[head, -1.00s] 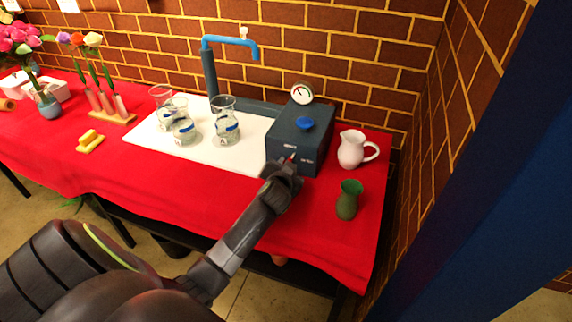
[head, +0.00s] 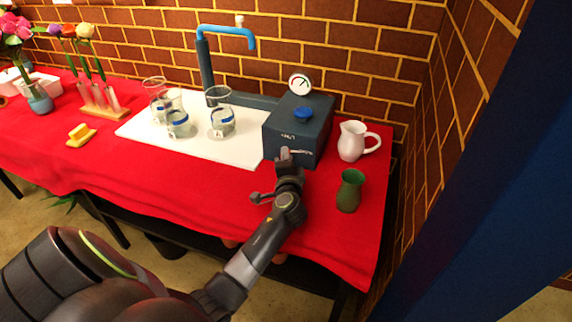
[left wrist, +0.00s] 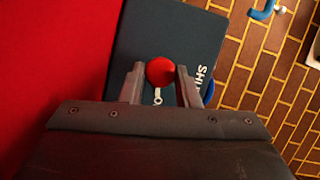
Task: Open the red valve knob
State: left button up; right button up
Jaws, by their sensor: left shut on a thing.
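The red valve knob (left wrist: 160,71) is round and sits on the front face of a dark blue-grey box. In the left wrist view it lies between the two fingertips of my left gripper (left wrist: 160,83), which is shut on it. A small white ring mark shows on the box just below the knob. In the head view my left gripper (head: 287,158) is against the front of the box (head: 308,118) and hides the knob. White lettering shows on the box, and a blue knob (head: 303,113) and a round gauge (head: 300,84) are on top. My right gripper is not in view.
A white pitcher (head: 352,141) and a green vase (head: 350,190) stand right of the box. Glass beakers (head: 221,118) stand on a white mat (head: 240,149) to the left, below a blue tap (head: 228,32). The red cloth (head: 190,187) in front is clear.

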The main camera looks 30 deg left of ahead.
pick_arm(q)
jog(key=shift+f+m+t+b, duration=0.2)
jog(key=shift+m+t+b, duration=0.1)
jog(key=shift+m+b, duration=0.55)
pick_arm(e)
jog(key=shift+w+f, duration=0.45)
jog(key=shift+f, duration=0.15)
pick_arm(q)
jog(key=shift+m, duration=0.25)
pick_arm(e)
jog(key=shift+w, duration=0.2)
pick_arm(q)
jog(key=o, duration=0.9)
jog(key=shift+o, duration=0.2)
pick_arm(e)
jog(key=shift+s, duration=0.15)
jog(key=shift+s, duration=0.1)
